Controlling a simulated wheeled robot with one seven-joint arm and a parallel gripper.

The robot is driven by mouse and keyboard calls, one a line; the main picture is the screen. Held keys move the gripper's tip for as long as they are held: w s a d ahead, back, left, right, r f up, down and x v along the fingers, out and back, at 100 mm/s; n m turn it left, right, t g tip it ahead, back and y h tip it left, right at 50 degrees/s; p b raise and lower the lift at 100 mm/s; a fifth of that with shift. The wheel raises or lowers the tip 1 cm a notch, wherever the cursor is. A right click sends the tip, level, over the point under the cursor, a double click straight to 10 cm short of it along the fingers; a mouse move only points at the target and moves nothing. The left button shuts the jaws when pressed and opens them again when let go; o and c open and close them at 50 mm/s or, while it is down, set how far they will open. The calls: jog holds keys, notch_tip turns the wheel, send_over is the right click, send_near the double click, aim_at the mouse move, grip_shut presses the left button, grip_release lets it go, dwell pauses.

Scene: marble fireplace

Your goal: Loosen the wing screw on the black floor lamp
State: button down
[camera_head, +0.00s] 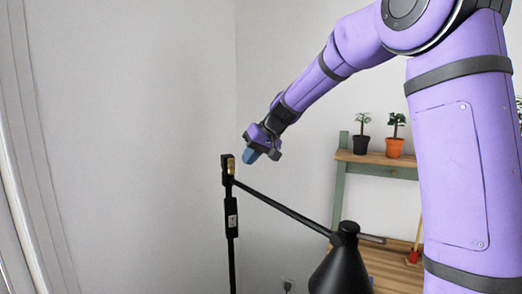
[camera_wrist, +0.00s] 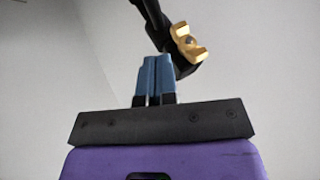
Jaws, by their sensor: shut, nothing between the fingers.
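The black floor lamp (camera_head: 232,215) stands left of centre in the head view, with an upright pole, a slanted arm and a black cone shade (camera_head: 342,268). The brass wing screw (camera_head: 231,166) is at the pole's top joint. It also shows in the wrist view (camera_wrist: 188,44), gold with two wings, just right of and beyond the fingertips. My gripper (camera_head: 250,156) is right of and slightly above the screw in the head view. Its blue fingers (camera_wrist: 156,62) are shut together and empty. A gap shows between fingers and screw in the head view; whether they touch the joint cannot be told.
A green and wooden shelf (camera_head: 385,159) with potted plants (camera_head: 394,147) stands behind at the right. Plain walls (camera_head: 130,140) are behind and left of the lamp, with free room there. A wall outlet (camera_head: 287,284) is low down.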

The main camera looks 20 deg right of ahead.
jog(key=shift+a, duration=0.95)
